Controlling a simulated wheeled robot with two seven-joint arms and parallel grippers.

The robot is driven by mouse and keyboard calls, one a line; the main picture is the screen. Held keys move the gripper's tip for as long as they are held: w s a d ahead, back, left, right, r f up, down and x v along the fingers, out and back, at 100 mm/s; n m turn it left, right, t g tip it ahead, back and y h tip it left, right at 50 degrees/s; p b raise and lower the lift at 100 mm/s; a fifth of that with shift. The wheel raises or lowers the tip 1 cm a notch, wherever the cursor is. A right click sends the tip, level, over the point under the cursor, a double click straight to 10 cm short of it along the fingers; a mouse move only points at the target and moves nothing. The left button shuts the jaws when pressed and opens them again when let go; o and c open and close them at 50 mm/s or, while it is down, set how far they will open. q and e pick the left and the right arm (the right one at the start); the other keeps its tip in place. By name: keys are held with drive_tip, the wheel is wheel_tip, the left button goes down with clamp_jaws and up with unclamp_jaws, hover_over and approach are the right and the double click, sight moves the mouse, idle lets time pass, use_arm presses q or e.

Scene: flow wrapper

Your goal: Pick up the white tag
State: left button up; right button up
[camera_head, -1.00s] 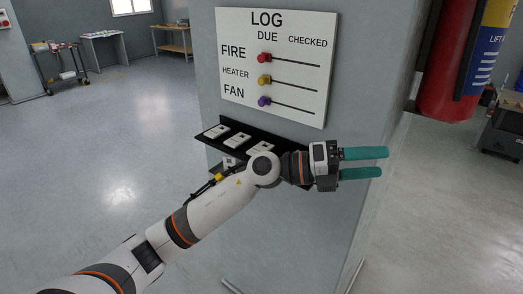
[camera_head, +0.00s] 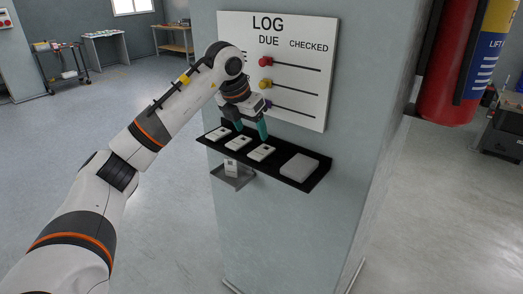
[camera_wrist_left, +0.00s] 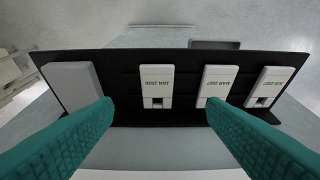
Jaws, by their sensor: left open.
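Several white tags lie in a row on a black shelf (camera_head: 320,178) on the pillar: one at left (camera_head: 217,133), one in the middle (camera_head: 238,142) and one at right (camera_head: 261,153). In the left wrist view their printed dates show upside down. My left gripper (camera_head: 250,130) is open and empty above the shelf, pointing down. In the wrist view its green fingers (camera_wrist_left: 158,106) reach toward the shelf, with the tag that seems to read JAN 2028 (camera_wrist_left: 157,85) lined up between them. My right gripper is not in view.
A larger pale block (camera_head: 300,167) lies at the shelf's right end, also at left in the wrist view (camera_wrist_left: 72,84). The LOG board (camera_head: 300,100) with coloured knobs hangs just above. The small grey tray (camera_head: 242,182) juts out below the shelf.

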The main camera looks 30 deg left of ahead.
sight(260, 152)
use_arm(q)
drive_tip(key=shift+x, duration=1.05)
drive_tip(key=shift+w+f+p, duration=0.2)
drive_tip(key=shift+f+p, duration=0.3)
drive_tip(key=shift+p, duration=0.1)
drive_tip(key=p+x, duration=0.1)
drive_tip(key=x, duration=0.2)
drive_tip(key=shift+w+d+f+p, duration=0.1)
drive_tip(key=shift+d+f+p, duration=0.1)
drive_tip(key=shift+f+p, duration=0.15)
drive_tip(key=shift+w+f, duration=0.15)
drive_tip(key=shift+f, duration=0.2)
drive_tip(key=shift+c, duration=0.4)
drive_tip(key=c, duration=1)
